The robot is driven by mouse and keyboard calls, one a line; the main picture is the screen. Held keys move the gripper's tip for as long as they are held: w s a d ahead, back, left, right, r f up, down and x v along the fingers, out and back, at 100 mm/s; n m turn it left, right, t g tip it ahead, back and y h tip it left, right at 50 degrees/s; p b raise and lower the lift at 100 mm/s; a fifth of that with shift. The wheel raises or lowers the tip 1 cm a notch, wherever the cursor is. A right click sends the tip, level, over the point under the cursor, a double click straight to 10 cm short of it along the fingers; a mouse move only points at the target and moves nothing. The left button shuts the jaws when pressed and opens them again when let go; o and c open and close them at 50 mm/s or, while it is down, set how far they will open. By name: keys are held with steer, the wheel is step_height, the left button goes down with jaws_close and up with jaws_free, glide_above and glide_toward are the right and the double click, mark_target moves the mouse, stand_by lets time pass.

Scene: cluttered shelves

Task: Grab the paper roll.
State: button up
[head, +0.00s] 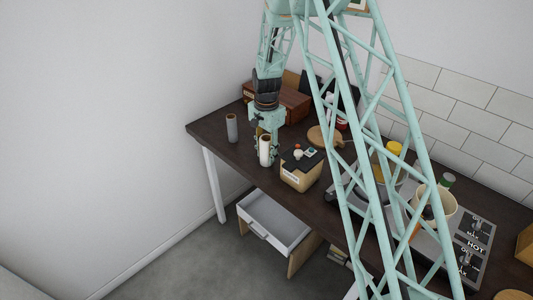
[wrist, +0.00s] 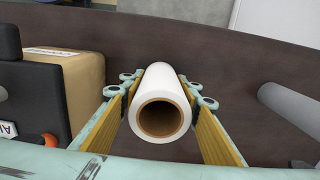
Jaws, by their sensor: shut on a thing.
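The paper roll (wrist: 160,103) is a white cylinder with a brown cardboard core. In the wrist view it lies between the two fingers of my gripper (wrist: 160,115), with the pads close against both its sides. In the head view the paper roll (head: 265,150) stands upright at the front of the dark table. My gripper (head: 265,141) comes down on it from above and is shut on it. I cannot tell whether the roll's base touches the table.
A grey cylinder (head: 232,128) stands left of the roll; it also shows in the wrist view (wrist: 290,108). A cardboard box (head: 300,174) with small items on top is close on the right. An open white drawer (head: 275,222) sits below the table (head: 210,127). Pots and a stove are farther right.

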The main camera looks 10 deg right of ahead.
mark_target(264, 139)
steer(key=shift+r, duration=0.2)
step_height(264, 139, up, 10)
steer(key=shift+f+p, duration=0.2)
steer(key=shift+p, duration=0.1)
steer(key=shift+d, duration=0.1)
stand_by(0.8)
